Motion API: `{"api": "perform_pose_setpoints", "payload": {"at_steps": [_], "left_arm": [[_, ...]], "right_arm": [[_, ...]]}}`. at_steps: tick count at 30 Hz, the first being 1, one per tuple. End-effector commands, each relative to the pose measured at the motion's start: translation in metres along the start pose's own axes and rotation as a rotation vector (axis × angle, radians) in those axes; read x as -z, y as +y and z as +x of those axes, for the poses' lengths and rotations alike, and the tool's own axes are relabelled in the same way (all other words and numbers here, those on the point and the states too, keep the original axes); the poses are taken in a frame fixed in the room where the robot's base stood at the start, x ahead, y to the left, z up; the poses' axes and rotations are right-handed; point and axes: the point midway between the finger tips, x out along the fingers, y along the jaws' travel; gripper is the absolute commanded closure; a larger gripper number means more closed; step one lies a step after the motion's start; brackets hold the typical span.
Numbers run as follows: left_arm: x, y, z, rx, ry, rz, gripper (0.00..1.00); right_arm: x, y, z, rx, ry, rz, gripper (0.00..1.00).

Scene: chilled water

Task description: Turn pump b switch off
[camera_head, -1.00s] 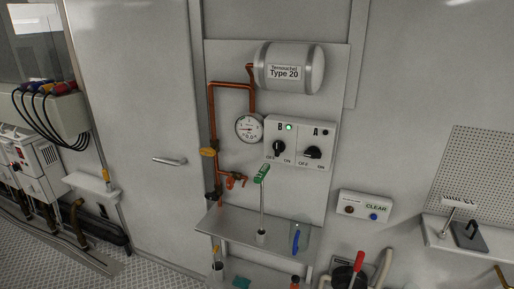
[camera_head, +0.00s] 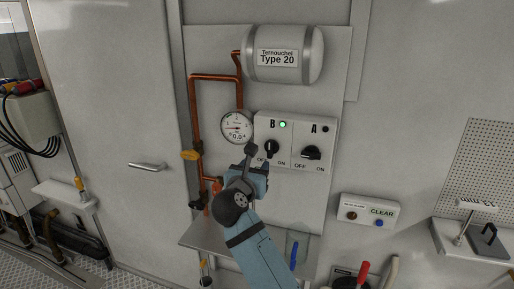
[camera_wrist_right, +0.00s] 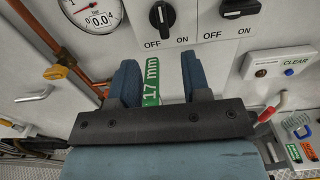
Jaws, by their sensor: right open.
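The switch panel (camera_head: 297,165) is a pale box on the wall with two black knobs. The pump B knob (camera_head: 271,148) stands upright between OFF and ON, and the green B lamp (camera_head: 283,124) above it is lit. The knob also shows in the right wrist view (camera_wrist_right: 161,16). My right gripper (camera_head: 258,157) is just in front of and below the B knob, partly covering its OFF label. In the right wrist view its two blue fingers (camera_wrist_right: 160,78) are apart, below the knob, with nothing held. My left gripper is not in view.
The A knob (camera_head: 311,153) lies sideways, with a dark lamp. A gauge (camera_head: 237,127) and copper pipe (camera_head: 197,125) are to the left. A green 17 mm tool (camera_wrist_right: 151,80) shows beyond my fingers. The CLEAR box (camera_head: 368,211) is lower right; a shelf (camera_head: 205,235) is below.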

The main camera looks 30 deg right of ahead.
Motion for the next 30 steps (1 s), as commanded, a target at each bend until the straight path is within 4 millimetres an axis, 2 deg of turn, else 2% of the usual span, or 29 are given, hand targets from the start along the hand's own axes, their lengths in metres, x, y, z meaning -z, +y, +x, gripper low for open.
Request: {"api": "perform_pose_setpoints", "payload": {"at_steps": [9, 15, 21, 30], "left_arm": [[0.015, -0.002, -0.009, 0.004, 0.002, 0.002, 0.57], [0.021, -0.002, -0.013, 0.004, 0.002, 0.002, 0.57], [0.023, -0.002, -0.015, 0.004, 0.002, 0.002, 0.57], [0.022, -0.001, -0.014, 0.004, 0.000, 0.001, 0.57]], "right_arm": [[-0.004, -0.001, 0.067, 0.003, -0.005, -0.007, 0.56], [-0.003, -0.001, 0.103, 0.003, -0.004, -0.007, 0.56], [-0.002, -0.001, 0.121, 0.001, -0.004, -0.005, 0.56], [-0.001, -0.001, 0.124, 0.001, -0.003, -0.005, 0.56]]}}
